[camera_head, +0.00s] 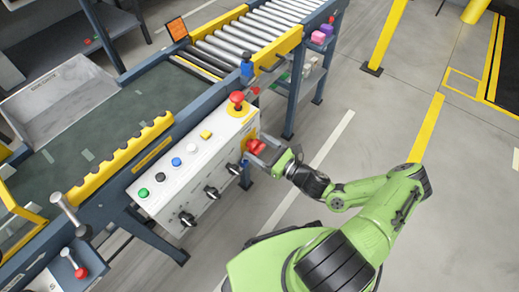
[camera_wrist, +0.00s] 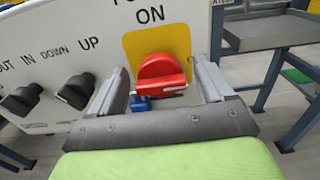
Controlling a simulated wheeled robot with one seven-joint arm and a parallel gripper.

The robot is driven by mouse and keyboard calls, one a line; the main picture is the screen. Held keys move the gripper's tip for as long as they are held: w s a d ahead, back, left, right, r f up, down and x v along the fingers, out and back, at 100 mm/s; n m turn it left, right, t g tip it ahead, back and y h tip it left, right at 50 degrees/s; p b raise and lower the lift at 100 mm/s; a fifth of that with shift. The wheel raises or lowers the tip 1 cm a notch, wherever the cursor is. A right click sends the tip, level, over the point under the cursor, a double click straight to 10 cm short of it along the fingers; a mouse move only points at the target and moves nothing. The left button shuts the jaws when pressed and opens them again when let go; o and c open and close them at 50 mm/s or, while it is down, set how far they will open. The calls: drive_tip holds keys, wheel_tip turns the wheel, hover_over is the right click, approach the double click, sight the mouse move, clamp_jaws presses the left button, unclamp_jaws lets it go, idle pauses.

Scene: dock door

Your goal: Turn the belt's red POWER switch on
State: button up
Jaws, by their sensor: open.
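The red POWER switch (camera_wrist: 158,78) is a rotary knob on a yellow plate (camera_wrist: 185,45) in the wrist view, below the lettering "ON". In the head view the switch (camera_head: 255,147) sits at the right end of the white control panel (camera_head: 205,160). My gripper (camera_head: 262,154) is at the switch. In the wrist view my gripper's open fingers (camera_wrist: 163,85) stand on either side of the knob, with a visible gap on each side. Contact cannot be made out.
Black knobs (camera_wrist: 75,90) marked UP and DOWN are left of the switch. A red mushroom button (camera_head: 237,98) stands on the panel top near several coloured buttons. A blue part (camera_wrist: 140,103) is below the switch.

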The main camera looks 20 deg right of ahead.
drive_tip(key=shift+w+a, duration=0.1)
drive_tip(key=shift+w, duration=0.05)
drive_tip(key=c, duration=1)
drive_tip(key=shift+o, duration=0.2)
